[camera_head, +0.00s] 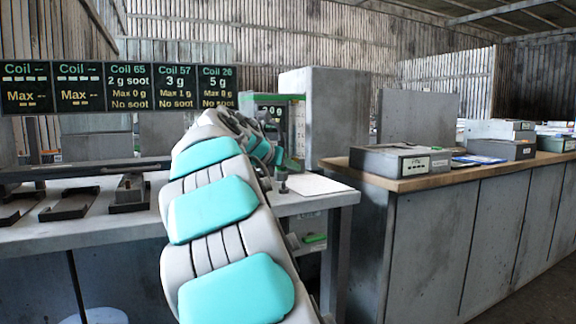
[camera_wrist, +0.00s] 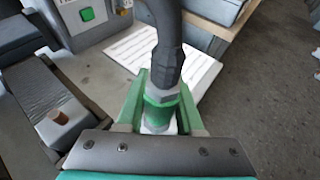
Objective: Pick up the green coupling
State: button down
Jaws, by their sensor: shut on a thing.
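In the wrist view my gripper (camera_wrist: 162,115) has its two green fingers on either side of the green coupling (camera_wrist: 160,104) and is shut on it. The coupling is a green and silver-white fitting at the end of a thick dark hose (camera_wrist: 168,45). The hose comes in from the top of the view and joins the coupling through a hex nut. In the head view my arm reaches forward over the grey bench (camera_head: 325,197), and my gripper is largely hidden behind the arm, near a white sheet (camera_head: 317,185).
Dark trays (camera_head: 70,203) lie on the bench at left. A wooden-topped counter (camera_head: 420,181) with a grey box (camera_head: 390,160) stands at right. Coil display boards (camera_head: 132,86) hang at the back. In the wrist view, a unit with a green button (camera_wrist: 87,14) stands at upper left.

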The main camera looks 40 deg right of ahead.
aim_at(283, 169)
jog(key=s+a, duration=0.4)
jog(key=s+a+r, duration=0.1)
jog(key=s+a, duration=0.1)
jog(key=shift+s+a, duration=0.2)
jog(key=shift+s, duration=0.15)
